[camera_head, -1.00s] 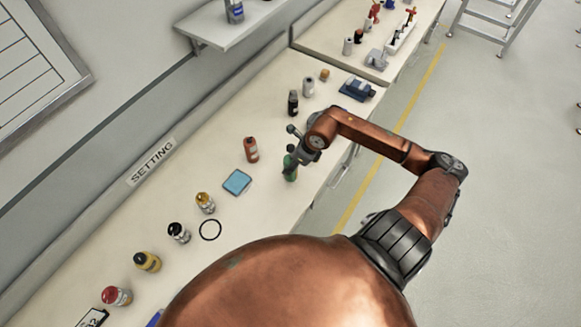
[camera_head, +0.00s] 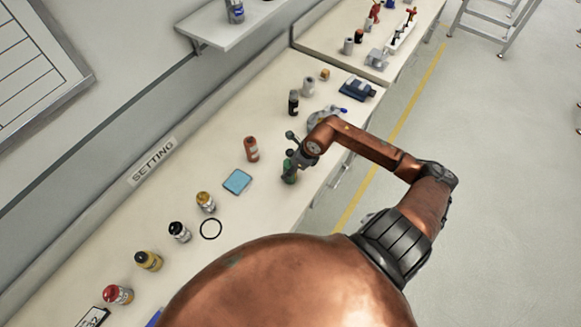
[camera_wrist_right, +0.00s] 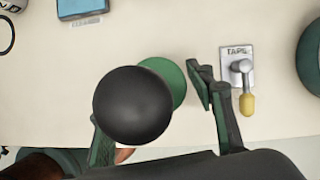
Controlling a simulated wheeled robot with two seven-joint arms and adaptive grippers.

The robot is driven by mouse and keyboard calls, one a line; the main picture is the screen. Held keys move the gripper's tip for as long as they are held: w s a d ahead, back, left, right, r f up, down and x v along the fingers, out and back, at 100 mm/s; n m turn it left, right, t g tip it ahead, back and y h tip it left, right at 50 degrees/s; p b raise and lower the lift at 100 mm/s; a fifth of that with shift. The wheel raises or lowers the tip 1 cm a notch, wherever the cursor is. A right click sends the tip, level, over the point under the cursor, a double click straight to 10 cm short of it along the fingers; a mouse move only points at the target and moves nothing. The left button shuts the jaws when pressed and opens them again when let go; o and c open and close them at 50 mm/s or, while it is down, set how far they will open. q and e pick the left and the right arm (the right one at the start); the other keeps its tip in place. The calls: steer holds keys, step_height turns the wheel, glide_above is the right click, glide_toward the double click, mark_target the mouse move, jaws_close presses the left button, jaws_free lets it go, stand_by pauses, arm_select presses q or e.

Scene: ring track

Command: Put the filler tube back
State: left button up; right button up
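No thing in view is plainly labelled as the filler tube. A green bottle-like container (camera_head: 289,172) stands on the bench by my right gripper (camera_head: 298,156). In the right wrist view I look down on a round black top (camera_wrist_right: 134,104), with a green disc (camera_wrist_right: 170,78) partly hidden behind it. The fingers of my right gripper (camera_wrist_right: 155,115) lie on either side. A gap shows between the right finger and the green disc, so the gripper looks open around the container. The left finger is partly covered by the black top. My left gripper is in neither view.
A red bottle (camera_head: 251,149), blue pad (camera_head: 237,181) and black ring (camera_head: 211,229) lie nearby. Several capped bottles line the bench (camera_head: 262,210). The wrist view shows a TARE plate (camera_wrist_right: 229,59) with a yellow-knobbed lever and a green round thing (camera_wrist_right: 311,62) at the right edge.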

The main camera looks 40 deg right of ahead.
steer(key=shift+o, duration=0.4)
steer(key=shift+r, duration=0.25)
steer(key=v, duration=1.1)
steer(key=shift+s+r+b, duration=0.25)
steer(key=shift+r+b, duration=0.05)
steer(key=shift+r, duration=0.05)
steer(key=shift+d, duration=0.1)
